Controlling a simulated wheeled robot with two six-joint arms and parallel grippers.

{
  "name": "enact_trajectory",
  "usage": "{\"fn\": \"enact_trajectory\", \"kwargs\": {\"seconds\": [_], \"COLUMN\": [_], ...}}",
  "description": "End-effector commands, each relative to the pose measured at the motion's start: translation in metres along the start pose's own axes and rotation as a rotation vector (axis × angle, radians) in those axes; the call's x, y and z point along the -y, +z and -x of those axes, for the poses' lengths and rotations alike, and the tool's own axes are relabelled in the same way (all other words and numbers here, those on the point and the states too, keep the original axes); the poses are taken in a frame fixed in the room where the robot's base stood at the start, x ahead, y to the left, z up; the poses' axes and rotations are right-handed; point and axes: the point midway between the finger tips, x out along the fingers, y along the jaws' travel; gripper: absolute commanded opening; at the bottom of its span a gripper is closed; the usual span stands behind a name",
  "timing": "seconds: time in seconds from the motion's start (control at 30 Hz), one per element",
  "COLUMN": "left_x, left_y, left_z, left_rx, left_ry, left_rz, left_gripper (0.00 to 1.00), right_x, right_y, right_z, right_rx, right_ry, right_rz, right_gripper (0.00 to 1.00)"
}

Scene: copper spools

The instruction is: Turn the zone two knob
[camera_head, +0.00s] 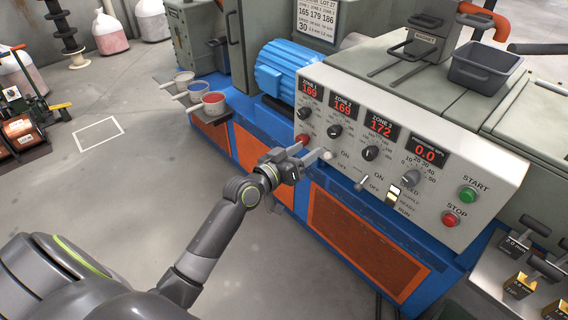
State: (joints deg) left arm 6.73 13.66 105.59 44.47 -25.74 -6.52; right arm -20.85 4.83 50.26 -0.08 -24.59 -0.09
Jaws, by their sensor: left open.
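The grey control panel (460,180) carries red displays labelled zone 1 (311,90), zone 2 (343,107) and zone 3 (381,126). The zone 2 knob (334,131) is a small black dial below the zone 2 display, which reads about 169. The zone 1 knob (304,113) is to its left and the zone 3 knob (370,153) to its right. My left gripper (311,151) is open and empty, just below and left of the zone 2 knob in the picture, with the knob outside its fingers. My right gripper is out of view.
A pale ball-ended toggle (328,155) is close to the left fingertips, and a red control (303,138) is just above them. Another toggle (361,183), a speed knob (411,177) and green start (468,195) and red stop (451,219) buttons lie to the right.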

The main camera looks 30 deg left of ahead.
Motion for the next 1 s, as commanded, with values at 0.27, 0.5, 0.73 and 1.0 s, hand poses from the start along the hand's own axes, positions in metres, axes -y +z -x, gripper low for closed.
{"fn": "enact_trajectory", "kwargs": {"seconds": [0.27,0.5,0.73,1.0], "left_x": [0.001,0.000,0.000,0.000], "left_y": [0.001,0.000,0.000,0.000], "left_z": [0.052,0.069,0.069,0.069], "left_rx": [0.002,0.000,0.000,0.000], "left_ry": [-0.001,0.000,0.001,0.000], "left_rz": [-0.003,-0.001,0.000,0.000], "left_gripper": [0.54,0.54,0.54,0.54], "right_x": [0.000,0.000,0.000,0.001], "right_y": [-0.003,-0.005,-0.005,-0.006], "right_z": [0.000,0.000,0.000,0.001], "right_rx": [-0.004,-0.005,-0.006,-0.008], "right_ry": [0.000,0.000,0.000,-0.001], "right_rz": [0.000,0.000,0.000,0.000], "right_gripper": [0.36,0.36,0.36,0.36]}}
